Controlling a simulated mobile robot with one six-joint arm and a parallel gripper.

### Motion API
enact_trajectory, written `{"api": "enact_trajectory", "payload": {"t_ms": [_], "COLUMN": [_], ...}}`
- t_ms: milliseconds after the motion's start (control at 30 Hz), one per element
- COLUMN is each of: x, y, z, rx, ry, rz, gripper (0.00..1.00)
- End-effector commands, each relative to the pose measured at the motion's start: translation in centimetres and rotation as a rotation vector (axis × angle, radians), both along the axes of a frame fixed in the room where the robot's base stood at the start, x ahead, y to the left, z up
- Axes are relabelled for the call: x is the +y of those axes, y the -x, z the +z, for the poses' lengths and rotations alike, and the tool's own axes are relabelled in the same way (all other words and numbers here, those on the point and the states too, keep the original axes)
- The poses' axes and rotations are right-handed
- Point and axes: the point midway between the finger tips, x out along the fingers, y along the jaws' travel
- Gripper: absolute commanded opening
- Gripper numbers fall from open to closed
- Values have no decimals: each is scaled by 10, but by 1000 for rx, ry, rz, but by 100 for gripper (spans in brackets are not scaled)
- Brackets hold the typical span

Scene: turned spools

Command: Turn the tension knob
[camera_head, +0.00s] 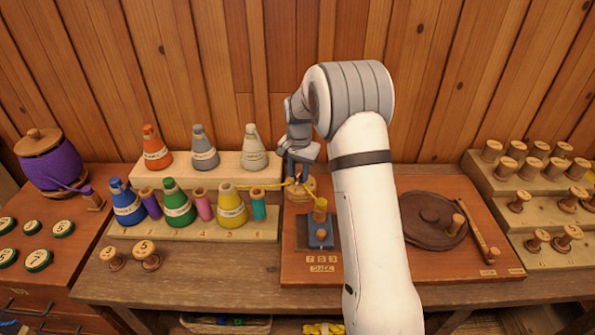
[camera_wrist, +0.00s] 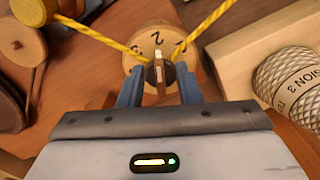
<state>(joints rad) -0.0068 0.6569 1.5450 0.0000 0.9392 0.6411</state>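The tension knob (camera_wrist: 159,73) is a small dark knob with a wooden bar and a pale mark. It sits on a round wooden dial (camera_wrist: 149,38) with painted digits. The pale mark points up in the wrist view, roughly toward the middle digit. In the head view the dial (camera_head: 301,193) stands at the back of the right-hand board, and the knob is hidden by my gripper. My gripper (camera_wrist: 159,72) has its two blue-grey fingers on either side of the knob, with a narrow gap seeming to show at each side.
A yellow thread (camera_wrist: 213,22) passes by the dial on both sides. Thread cones stand on the wooden rack (camera_head: 265,229) at the left. A dark turntable (camera_head: 420,232) lies right of my arm.

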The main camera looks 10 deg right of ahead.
Motion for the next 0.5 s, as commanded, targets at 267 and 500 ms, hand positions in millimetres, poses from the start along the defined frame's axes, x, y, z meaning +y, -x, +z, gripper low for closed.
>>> {"api": "enact_trajectory", "payload": {"t_ms": [267, 500], "x": [0, 1], "y": [0, 0], "z": [0, 0], "rx": [0, 0], "ry": [0, 0], "rz": [1, 1], "gripper": [16, 0]}}
